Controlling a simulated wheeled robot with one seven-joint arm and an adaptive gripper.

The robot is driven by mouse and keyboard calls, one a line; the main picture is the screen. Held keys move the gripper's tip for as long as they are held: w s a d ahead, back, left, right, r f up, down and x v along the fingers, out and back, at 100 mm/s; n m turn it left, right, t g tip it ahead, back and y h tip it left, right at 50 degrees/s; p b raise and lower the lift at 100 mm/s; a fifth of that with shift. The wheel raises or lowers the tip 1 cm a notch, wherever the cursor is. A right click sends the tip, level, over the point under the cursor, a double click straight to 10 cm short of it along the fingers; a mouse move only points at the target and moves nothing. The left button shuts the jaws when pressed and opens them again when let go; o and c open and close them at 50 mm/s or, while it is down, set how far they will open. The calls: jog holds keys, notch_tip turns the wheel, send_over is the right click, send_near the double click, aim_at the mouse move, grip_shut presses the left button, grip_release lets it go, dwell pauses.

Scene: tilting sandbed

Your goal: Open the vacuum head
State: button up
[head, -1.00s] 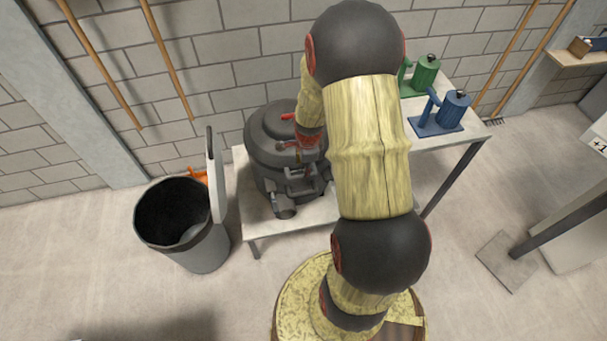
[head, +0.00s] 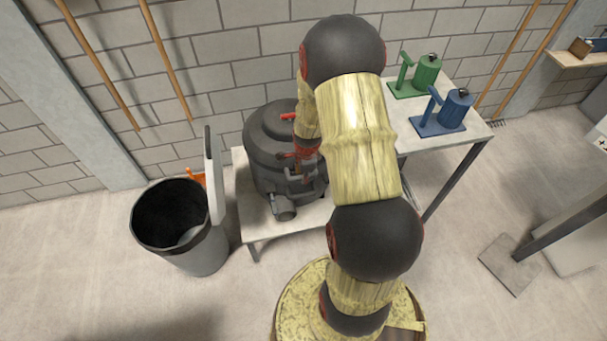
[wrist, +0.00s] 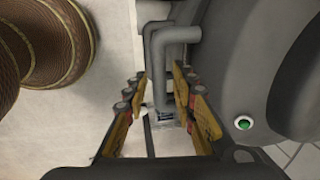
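The vacuum (head: 265,135) is a dark grey round canister standing upright on a white table; its head looks closed. A red part (head: 289,116) shows on top of the head. A grey pipe stub (head: 284,208) sticks out low at the front. My gripper (head: 302,180) is at the vacuum's front right side, partly hidden by my wrist. In the wrist view my gripper (wrist: 160,103) is open, fingers spread. A bent grey pipe (wrist: 160,62) lies in line with the gap; I cannot tell whether it touches a finger. A green button (wrist: 243,123) sits on the grey body right of the fingers.
A grey bin (head: 190,250) with its white lid (head: 215,180) raised stands left of the table (head: 245,200). A green pump (head: 424,75) and a blue pump (head: 453,110) stand on the table's right. A block wall (head: 230,60) is close behind.

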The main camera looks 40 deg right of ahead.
grip_shut()
dwell(0.6)
